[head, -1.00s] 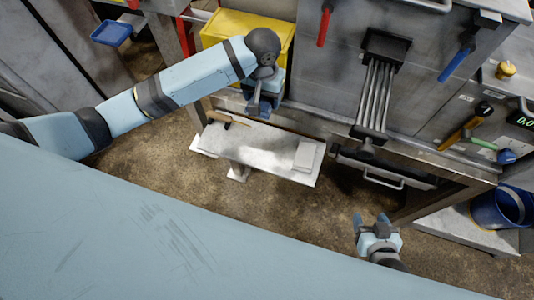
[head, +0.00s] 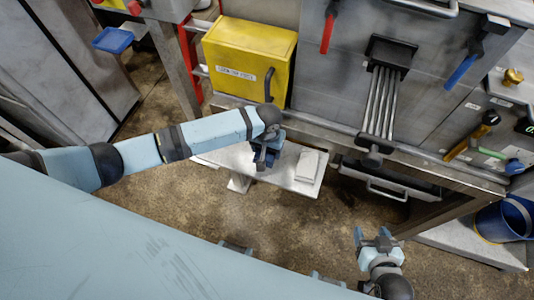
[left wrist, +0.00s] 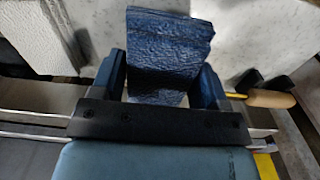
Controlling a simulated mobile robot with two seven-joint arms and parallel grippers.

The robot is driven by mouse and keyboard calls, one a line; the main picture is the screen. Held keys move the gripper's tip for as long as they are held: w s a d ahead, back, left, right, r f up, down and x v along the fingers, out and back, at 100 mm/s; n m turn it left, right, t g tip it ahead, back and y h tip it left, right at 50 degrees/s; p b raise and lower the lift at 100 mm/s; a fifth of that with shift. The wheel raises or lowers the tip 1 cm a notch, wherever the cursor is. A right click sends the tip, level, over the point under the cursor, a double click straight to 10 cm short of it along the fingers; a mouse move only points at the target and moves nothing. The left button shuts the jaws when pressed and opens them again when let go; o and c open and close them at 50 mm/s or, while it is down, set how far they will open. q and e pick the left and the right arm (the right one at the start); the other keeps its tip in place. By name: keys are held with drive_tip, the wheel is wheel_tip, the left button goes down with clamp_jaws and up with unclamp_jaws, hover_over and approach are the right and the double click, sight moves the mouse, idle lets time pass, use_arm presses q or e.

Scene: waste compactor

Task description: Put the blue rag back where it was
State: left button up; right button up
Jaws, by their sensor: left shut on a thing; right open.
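The blue rag (left wrist: 168,50) is a folded, textured dark blue block between the two fingers of my left gripper in the left wrist view. My left gripper (head: 264,164) is shut on it above the low pale bench (head: 236,157) in the head view. The rag is hard to tell from the gripper in the head view. Whether it touches the bench is unclear. My right gripper (head: 372,235) is open and empty over the floor at the lower right.
A white block (head: 307,164) lies on the bench's right part. A wooden-handled tool (left wrist: 270,98) lies beside my left gripper. A yellow box (head: 245,60) stands behind the bench. The compactor's front has red (head: 328,32) and blue (head: 460,70) handles. A blue bucket (head: 504,220) stands right.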

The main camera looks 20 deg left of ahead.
sight(267, 155)
use_arm(q)
wheel_tip(267, 155, down, 3)
drive_tip(key=shift+f, duration=0.4)
drive_tip(key=shift+f, duration=0.15)
drive_tip(key=o, duration=0.9)
